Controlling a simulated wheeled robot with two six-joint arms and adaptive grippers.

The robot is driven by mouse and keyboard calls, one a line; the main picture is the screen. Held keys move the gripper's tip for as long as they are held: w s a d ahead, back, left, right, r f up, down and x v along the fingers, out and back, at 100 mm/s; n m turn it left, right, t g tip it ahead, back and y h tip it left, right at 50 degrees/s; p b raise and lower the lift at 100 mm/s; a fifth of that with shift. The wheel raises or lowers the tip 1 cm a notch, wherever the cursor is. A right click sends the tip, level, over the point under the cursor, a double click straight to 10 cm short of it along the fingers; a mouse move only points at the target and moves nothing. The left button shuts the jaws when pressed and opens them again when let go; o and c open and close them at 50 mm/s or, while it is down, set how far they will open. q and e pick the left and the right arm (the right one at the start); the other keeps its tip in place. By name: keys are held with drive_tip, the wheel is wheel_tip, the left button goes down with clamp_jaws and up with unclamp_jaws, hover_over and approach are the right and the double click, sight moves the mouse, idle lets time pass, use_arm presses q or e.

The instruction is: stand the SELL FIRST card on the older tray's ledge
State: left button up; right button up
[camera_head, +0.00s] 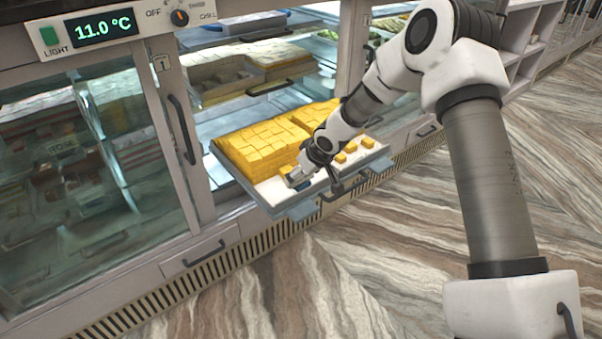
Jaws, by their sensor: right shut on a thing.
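A pulled-out tray (268,192) of yellow sweets (264,143) juts from the open counter, its front part white and mostly bare. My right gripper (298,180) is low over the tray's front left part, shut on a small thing. A dark blue bit (304,185) shows at its fingertips and seems to be the SELL FIRST card; no lettering can be read. Whether it touches the tray or its ledge I cannot tell. Pale blue tabs (302,210) sit along the tray's front edge. My left gripper is out of view.
A few loose yellow sweets (345,152) lie at the tray's right. Another tray (222,82) is on the shelf behind. A glass door (90,180) with a dark handle (182,128) stands left. A display (100,27) reads 11.0 °C. The floor in front is clear.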

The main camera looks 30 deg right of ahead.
drive_tip(key=shift+f+b, duration=4)
drive_tip(key=shift+f, duration=0.3)
drive_tip(key=shift+r, duration=0.1)
drive_tip(key=o, duration=0.7)
drive_tip(key=v, duration=1.2)
